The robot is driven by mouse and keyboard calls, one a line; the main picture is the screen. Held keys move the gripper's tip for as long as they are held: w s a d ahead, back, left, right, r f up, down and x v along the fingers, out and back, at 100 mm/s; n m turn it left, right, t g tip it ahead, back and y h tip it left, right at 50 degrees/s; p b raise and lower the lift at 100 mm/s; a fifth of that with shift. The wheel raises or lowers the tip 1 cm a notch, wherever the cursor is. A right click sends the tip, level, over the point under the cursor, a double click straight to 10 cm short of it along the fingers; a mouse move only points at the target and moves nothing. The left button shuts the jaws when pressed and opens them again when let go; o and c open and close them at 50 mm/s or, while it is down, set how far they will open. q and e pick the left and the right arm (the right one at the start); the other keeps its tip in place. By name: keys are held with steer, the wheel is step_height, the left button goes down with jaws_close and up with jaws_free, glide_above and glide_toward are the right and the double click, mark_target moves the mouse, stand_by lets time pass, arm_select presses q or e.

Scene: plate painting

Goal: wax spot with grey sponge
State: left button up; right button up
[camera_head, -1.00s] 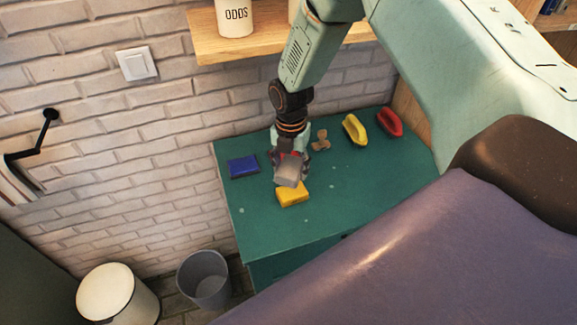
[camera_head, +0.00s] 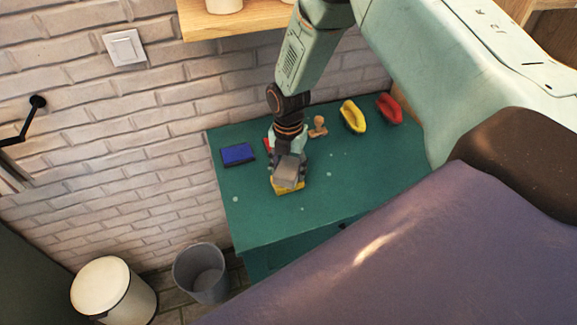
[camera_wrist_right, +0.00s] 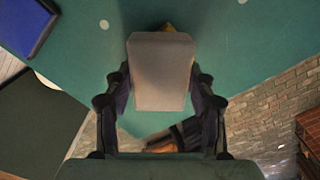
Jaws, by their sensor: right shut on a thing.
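The grey sponge (camera_head: 286,174) is in my right gripper (camera_head: 288,167), which is shut on its sides. In the right wrist view the sponge (camera_wrist_right: 160,72) sits between the two fingers. In the head view it overlaps a yellow block (camera_head: 289,188) on the green tabletop (camera_head: 340,200); I cannot tell whether they touch. Small pale spots show on the tabletop, one at the left (camera_head: 235,199), one near the front (camera_head: 302,208) and one to the right (camera_head: 329,174). My left gripper is out of view.
A blue pad (camera_head: 238,154) lies at the left. A small brown object (camera_head: 318,127), a yellow brush-like thing (camera_head: 352,117) and a red one (camera_head: 389,109) stand along the back. A red thing (camera_head: 267,145) is partly hidden behind my gripper. The front of the tabletop is clear.

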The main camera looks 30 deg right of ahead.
steer(key=shift+a, duration=0.25)
steer(key=shift+d+f, duration=0.15)
steer(key=shift+d, duration=0.05)
steer(key=shift+a+f+b, duration=0.1)
steer(key=shift+a+b, duration=0.1)
steer(key=shift+b, duration=0.1)
steer(key=shift+d+f, duration=0.15)
steer(key=shift+f, duration=0.1)
stand_by(0.6)
steer(key=shift+f+b, duration=0.1)
steer(key=shift+b, duration=0.25)
stand_by(0.8)
